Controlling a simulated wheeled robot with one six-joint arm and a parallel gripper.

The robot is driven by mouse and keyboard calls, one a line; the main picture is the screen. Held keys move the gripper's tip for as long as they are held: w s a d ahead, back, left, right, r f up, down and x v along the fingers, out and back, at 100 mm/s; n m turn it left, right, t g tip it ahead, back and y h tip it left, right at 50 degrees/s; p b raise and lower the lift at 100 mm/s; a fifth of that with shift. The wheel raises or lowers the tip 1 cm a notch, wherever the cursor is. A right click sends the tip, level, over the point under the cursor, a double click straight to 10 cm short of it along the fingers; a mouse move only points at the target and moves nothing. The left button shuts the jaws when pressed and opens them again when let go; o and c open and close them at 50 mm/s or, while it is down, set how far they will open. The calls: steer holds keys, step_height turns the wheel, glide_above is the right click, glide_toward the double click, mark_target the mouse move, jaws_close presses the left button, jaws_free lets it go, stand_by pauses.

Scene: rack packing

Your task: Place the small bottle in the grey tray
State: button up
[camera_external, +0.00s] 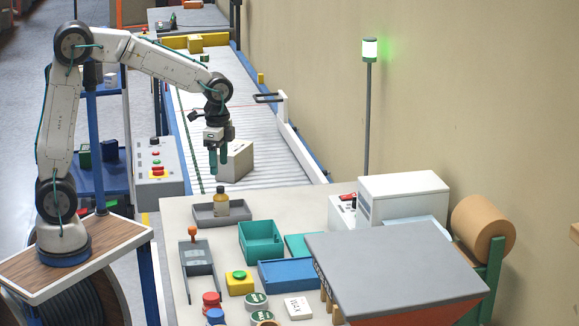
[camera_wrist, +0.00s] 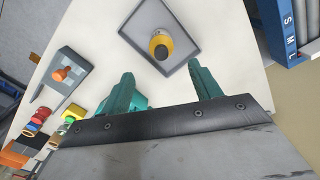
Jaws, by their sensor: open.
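The small bottle (camera_external: 221,200), amber-yellow with a dark cap, stands upright in the grey tray (camera_external: 205,217) at the back left of the table. In the wrist view the bottle (camera_wrist: 161,46) is seen from above inside the tray (camera_wrist: 190,22), clear of my fingers. My gripper (camera_external: 218,163) is open and empty, pointing down above the bottle and tray. Its two green fingers (camera_wrist: 163,85) show in the wrist view with a gap between them, and the bottle appears beyond that gap.
A cardboard box (camera_external: 237,161) sits on the roller conveyor (camera_external: 270,150) just behind my gripper. A teal bin (camera_external: 261,242), a blue tray (camera_external: 287,273) and a grey holder with an orange knob (camera_external: 197,262) stand nearer. Bare table surrounds the grey tray.

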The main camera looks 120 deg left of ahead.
steer(key=d+r+m, duration=0.1)
steer(key=d+r, duration=0.2)
steer(key=d, duration=0.9)
steer(key=d+r+m, duration=0.1)
steer(key=d+r, duration=0.2)
steer(key=d, duration=0.8)
steer(key=s+d+f+m+t, duration=0.1)
steer(key=s+d+f, duration=0.1)
steer(key=s+d, duration=0.9)
steer(key=d, duration=0.4)
steer(key=shift+s+m, duration=0.15)
steer(key=shift+m, duration=0.15)
steer(key=shift+d+f, duration=0.1)
